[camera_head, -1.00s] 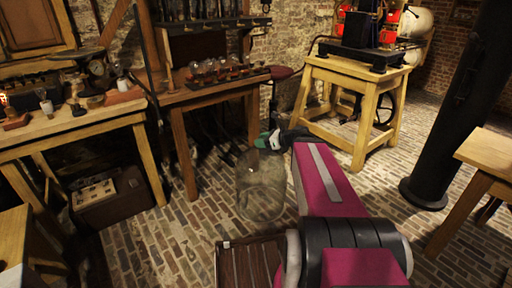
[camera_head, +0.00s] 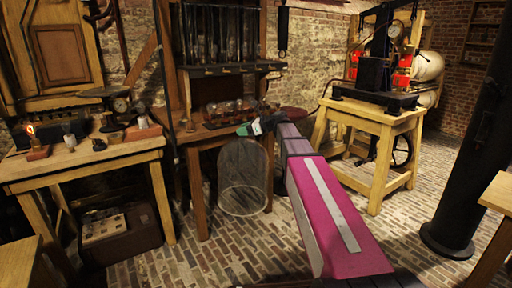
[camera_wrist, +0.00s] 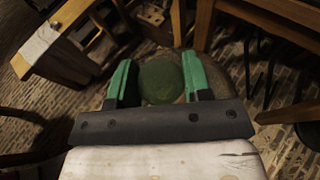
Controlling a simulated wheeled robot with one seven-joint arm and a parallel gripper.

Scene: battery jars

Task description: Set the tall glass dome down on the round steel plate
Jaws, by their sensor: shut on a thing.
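The tall glass dome (camera_head: 243,182) is clear and hangs upright in mid-air, its wide open rim low and its top at my gripper. My gripper (camera_head: 257,126) is shut on the top of the dome. In the wrist view, the green fingers of my gripper (camera_wrist: 158,68) stand on both sides of a rounded green-tinted part of the dome (camera_wrist: 160,82). A flat dark round plate (camera_head: 106,92) sits raised beside a gauge on the left bench; I cannot tell whether it is the steel plate.
The left wooden bench (camera_head: 90,158) also bears a lit candle (camera_head: 33,135). A bench with several glass bulbs (camera_head: 230,110) stands behind the dome. A yellow wooden stand (camera_head: 375,112) with a machine is at right, near a black column (camera_head: 465,150). Brick floor is open between.

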